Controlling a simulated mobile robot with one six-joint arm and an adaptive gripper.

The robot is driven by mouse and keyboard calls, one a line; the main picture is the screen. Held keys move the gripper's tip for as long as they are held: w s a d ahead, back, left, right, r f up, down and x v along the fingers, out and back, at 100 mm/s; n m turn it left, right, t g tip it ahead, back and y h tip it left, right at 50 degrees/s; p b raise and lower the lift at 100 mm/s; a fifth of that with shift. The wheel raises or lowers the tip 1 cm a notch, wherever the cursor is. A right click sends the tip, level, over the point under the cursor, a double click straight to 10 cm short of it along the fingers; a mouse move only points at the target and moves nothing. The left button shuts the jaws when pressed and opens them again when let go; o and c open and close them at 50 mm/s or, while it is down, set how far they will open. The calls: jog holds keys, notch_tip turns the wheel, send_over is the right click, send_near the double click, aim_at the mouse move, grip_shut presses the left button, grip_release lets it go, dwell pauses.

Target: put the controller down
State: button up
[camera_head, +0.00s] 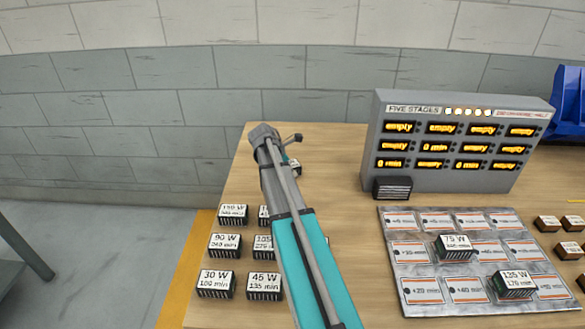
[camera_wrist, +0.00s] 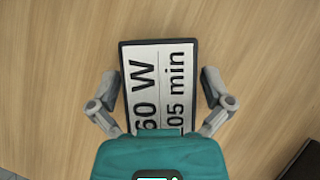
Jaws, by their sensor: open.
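The controller is a dark block with a white label; in the wrist view the label (camera_wrist: 158,85) reads 60 W and a partly cut minutes figure. My gripper (camera_wrist: 161,84) is open, with one finger on each side of the controller and a small gap at both sides. My teal palm covers the controller's near end. In the head view my gripper (camera_head: 291,140) is over the left back part of the table, and only a dark edge of the controller (camera_head: 296,167) shows beside it. It appears to rest on the wood.
Several other labelled controllers (camera_head: 225,246) stand in rows at the table's left front, some hidden by my arm. A grey board (camera_head: 388,235) with marked cells carries two controllers. A grey display panel (camera_head: 370,150) stands behind it. Small blocks (camera_head: 547,223) lie at right.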

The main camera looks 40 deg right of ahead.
jog(key=shift+r, duration=0.1)
jog(key=p+v, duration=0.4)
jog(key=v, duration=0.1)
jog(key=shift+r+p, duration=0.15)
jog(key=shift+p, duration=0.2)
jog(key=s+p+v, duration=0.1)
jog(key=p+v, duration=0.4)
jog(key=v, duration=0.1)
jog(key=shift+w+a+r+p, duration=0.2)
jog(key=shift+w+r+p, duration=0.15)
jog(key=shift+w, duration=0.15)
dwell(0.4)
jog(key=s+a+f+m+y, duration=0.1)
jog(key=s+a+m+y, duration=0.1)
jog(key=s+a+m, duration=0.3)
jog(key=s+a+f+m+t+y, duration=0.1)
jog(key=s+a+m, duration=0.4)
jog(key=a, duration=0.9)
jog(key=s+a+f+m+y, duration=0.1)
jog(key=s+a+m+y, duration=0.2)
jog(key=s+a+m, duration=0.2)
jog(key=shift+s+a+t, duration=0.1)
jog(key=shift+s+a, duration=0.4)
jog(key=shift+a, duration=0.25)
jog(key=shift+s+a+t, duration=0.1)
jog(key=shift+s+a, duration=0.4)
jog(key=shift+a, duration=0.25)
jog(key=shift+s+a+t, duration=0.1)
jog(key=shift+s+a, duration=0.4)
jog(key=shift+a, duration=0.25)
